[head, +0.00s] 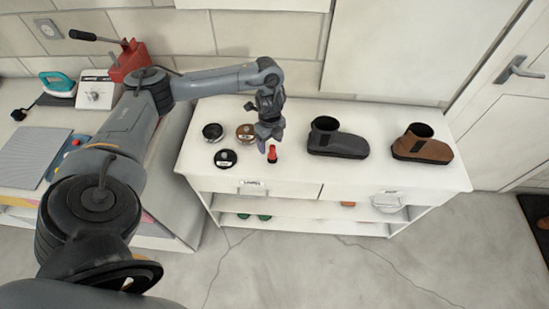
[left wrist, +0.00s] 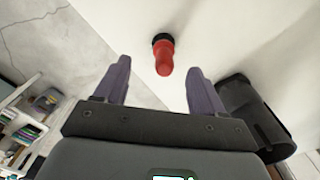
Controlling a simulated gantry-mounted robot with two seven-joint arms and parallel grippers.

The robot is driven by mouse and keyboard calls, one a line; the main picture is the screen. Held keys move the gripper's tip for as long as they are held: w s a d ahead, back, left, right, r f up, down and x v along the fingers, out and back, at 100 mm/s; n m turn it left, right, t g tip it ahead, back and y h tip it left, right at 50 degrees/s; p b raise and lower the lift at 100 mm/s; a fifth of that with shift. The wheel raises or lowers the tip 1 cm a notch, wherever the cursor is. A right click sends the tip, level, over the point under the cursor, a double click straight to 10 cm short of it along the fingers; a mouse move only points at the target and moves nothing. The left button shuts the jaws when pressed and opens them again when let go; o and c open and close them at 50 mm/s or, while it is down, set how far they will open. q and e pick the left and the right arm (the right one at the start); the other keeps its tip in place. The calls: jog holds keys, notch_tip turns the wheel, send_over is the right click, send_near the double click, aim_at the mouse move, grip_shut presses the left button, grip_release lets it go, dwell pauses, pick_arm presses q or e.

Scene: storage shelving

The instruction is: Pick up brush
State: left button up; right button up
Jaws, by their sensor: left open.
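The brush (head: 272,154) has a red handle and a dark base. It stands on the white shelf top, between the round tins and the dark boot. In the left wrist view the brush (left wrist: 164,56) shows ahead of and between the fingertips, with its dark end farther off. My left gripper (head: 268,135) is above the brush and slightly to its left in the head view. In the left wrist view the left gripper (left wrist: 160,82) has its two purple-grey fingers spread wide, with nothing between them. My right gripper is not in view.
Tins stand left of the brush: a black one (head: 225,158), a brown one (head: 245,132) and an open dark one (head: 212,131). A dark boot (head: 337,142) and a brown boot (head: 422,147) stand to the right. The shelf's front strip (head: 330,178) is bare.

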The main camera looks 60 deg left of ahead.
aim_at(272, 154)
pick_arm(q)
jog(key=shift+w+f+p, duration=0.15)
jog(key=shift+f+p, duration=0.2)
jog(key=shift+f, duration=1.75)
jog(key=shift+w+f+p, duration=0.15)
jog(key=shift+f+p, duration=0.2)
jog(key=shift+f, duration=1.75)
jog(key=c, duration=1.1)
